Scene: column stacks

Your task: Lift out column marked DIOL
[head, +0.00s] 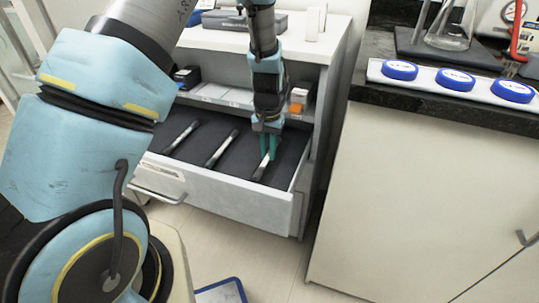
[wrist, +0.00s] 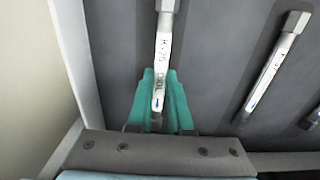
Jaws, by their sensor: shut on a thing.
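The column marked DIOL (wrist: 163,55) is a thin white tube with grey end fittings, lying in the open drawer (head: 217,192). In the wrist view its label reads DIOL, with a small blue arrow near the lower end. My gripper (wrist: 160,100) has green fingers, one on each side of the column near that lower end, and is shut on it. In the head view my gripper (head: 267,147) reaches down into the drawer's right side, and the column (head: 262,168) shows below the fingers. I cannot tell whether the column is clear of the drawer floor.
Two similar columns, a middle one (head: 221,149) and a left one (head: 181,138), lie in the drawer. The drawer's side wall (wrist: 80,60) is close to my gripper. A shelf with boxes is behind. A counter with blue-capped items (head: 456,79) stands right.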

